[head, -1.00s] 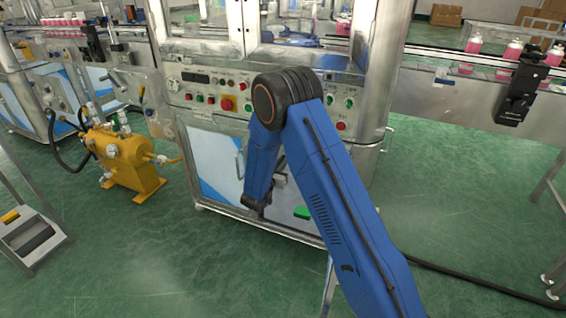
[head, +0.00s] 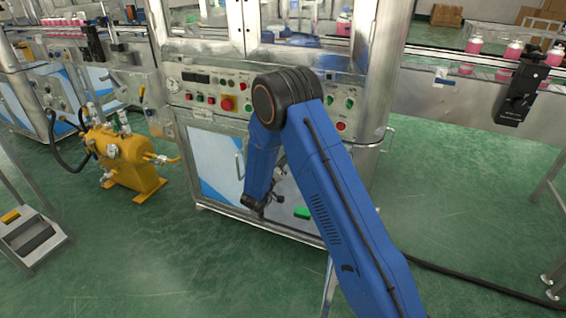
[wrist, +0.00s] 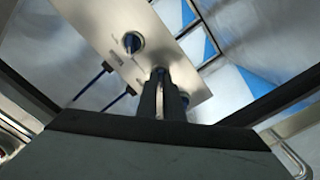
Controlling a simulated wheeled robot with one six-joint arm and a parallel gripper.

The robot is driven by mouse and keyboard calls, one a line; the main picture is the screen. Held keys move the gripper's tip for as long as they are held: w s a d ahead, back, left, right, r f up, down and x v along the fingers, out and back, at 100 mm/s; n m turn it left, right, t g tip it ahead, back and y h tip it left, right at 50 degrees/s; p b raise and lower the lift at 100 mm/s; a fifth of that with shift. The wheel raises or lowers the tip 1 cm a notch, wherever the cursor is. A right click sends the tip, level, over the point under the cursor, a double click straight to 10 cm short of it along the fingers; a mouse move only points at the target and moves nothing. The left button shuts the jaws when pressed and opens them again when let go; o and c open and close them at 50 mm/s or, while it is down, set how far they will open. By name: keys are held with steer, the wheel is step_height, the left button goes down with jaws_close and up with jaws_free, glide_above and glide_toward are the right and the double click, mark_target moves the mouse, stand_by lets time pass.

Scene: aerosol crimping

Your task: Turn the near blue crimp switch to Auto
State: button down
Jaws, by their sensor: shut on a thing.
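In the head view, my blue arm reaches low to the machine front; the fingertips and switches cannot be made out there.
The machine's button panel (head: 215,92) lies above my wrist in the head view. A yellow pump unit (head: 128,160) stands at left. A conveyor with pink cans (head: 473,44) runs at right. The green floor (head: 470,210) at right is mostly clear.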

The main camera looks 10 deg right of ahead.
steer(key=shift+f+n, duration=0.1)
steer(key=shift+n, duration=0.2)
steer(key=c, duration=1.9)
jaws_free()
steer(key=v, duration=1.7)
steer(key=shift+s+a, duration=0.15)
steer(key=shift+s, duration=0.05)
steer(key=shift+w, duration=0.1)
